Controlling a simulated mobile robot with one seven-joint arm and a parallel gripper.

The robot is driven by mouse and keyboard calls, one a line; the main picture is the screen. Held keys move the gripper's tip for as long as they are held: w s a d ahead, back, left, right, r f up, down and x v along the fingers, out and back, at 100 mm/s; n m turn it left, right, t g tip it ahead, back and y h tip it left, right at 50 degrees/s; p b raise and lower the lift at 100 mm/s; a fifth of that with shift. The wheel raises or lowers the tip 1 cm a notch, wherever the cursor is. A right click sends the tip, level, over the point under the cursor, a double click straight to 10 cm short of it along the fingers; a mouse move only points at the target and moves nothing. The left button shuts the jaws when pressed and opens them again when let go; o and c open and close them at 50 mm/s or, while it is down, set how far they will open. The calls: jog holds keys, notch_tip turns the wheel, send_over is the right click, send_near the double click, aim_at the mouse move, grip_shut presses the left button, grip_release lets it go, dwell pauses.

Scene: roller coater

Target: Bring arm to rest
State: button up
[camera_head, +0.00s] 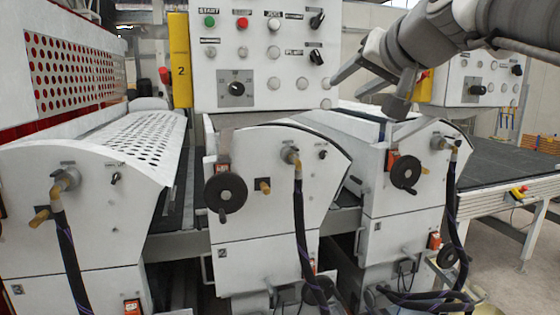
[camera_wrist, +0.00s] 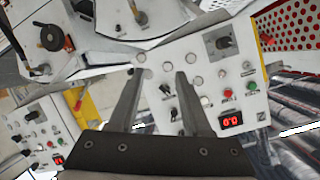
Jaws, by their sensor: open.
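My gripper (camera_head: 366,92) hangs from the grey arm that enters at the upper right of the head view. Its two fingers are spread apart with nothing between them. It appears in front of the machine, right of the central control panel (camera_head: 256,95). In the wrist view my gripper (camera_wrist: 160,73) also shows open and empty, its fingertips overlapping the same panel (camera_wrist: 205,75) in the picture. I cannot tell the exact distance between fingers and panel, and no contact is visible.
The roller coater's white units carry black handwheels (camera_head: 225,189) and hoses (camera_head: 302,230). A second control panel (camera_head: 454,80) stands behind the arm at the right. A dark conveyor (camera_head: 500,166) extends right. A perforated cover (camera_head: 150,138) lies left. Open floor shows at the far right.

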jog(key=s+f+g+h, duration=0.1)
jog(key=s+f+g, duration=0.1)
jog(key=s+f, duration=0.5)
jog(key=s+d+f+n+g+h, duration=0.1)
jog(key=s+f+g, duration=0.2)
jog(key=s+f, duration=0.5)
jog(key=s+f+n+g+h, duration=0.1)
jog(key=s+f, duration=0.7)
jog(key=f, duration=1)
jog(key=shift+s+d+f+g+h, duration=0.25)
jog(key=shift+d+f+g+h, duration=0.15)
jog(key=shift+g, duration=0.5)
